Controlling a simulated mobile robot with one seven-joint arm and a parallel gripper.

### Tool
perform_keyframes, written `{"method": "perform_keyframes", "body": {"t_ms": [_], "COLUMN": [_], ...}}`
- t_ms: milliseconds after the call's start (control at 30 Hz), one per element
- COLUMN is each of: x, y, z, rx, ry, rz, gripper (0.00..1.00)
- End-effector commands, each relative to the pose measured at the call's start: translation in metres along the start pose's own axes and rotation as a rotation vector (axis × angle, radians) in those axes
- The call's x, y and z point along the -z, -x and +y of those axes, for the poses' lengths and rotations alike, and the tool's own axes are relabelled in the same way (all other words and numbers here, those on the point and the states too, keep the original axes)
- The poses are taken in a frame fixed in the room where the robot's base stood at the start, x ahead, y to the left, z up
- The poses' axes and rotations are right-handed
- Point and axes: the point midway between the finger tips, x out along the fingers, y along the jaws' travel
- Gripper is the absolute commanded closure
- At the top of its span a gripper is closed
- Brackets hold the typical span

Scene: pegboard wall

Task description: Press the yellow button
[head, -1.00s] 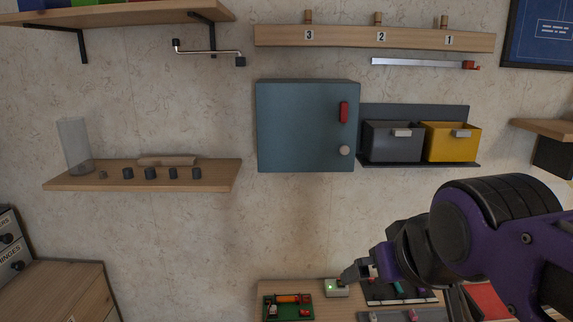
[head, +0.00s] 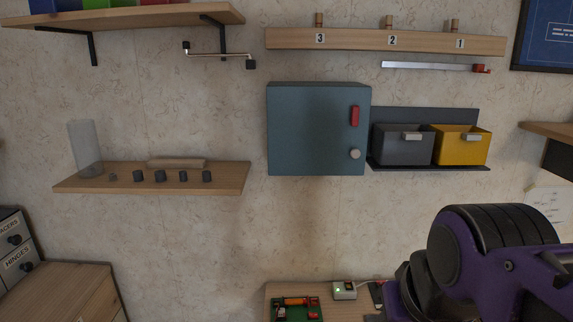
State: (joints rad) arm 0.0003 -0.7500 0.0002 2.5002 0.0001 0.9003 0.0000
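No yellow button can be made out for certain. A small pale box (head: 344,290) with a lit green spot sits at the back of the wooden table (head: 275,290) at the bottom of the head view. A small mark beside its green light is too small to tell. My purple and black arm fills the lower right, just right of the box. My gripper's fingers are not in view, hidden by the arm or below the frame edge.
A green tray (head: 297,315) with small parts lies left of the box. A blue-grey cabinet (head: 312,130) with a red handle hangs above. Right of it are a grey bin (head: 402,150) and a yellow bin (head: 465,150). The wall between cabinet and table is clear.

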Motion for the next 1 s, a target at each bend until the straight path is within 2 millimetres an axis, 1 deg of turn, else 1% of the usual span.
{"method": "perform_keyframes", "body": {"t_ms": [33, 100, 1000], "x": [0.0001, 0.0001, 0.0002], "y": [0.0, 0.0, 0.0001], "z": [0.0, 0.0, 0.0], "rx": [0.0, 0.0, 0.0], "ry": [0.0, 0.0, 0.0], "rz": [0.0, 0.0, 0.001], "gripper": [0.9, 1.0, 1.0]}}
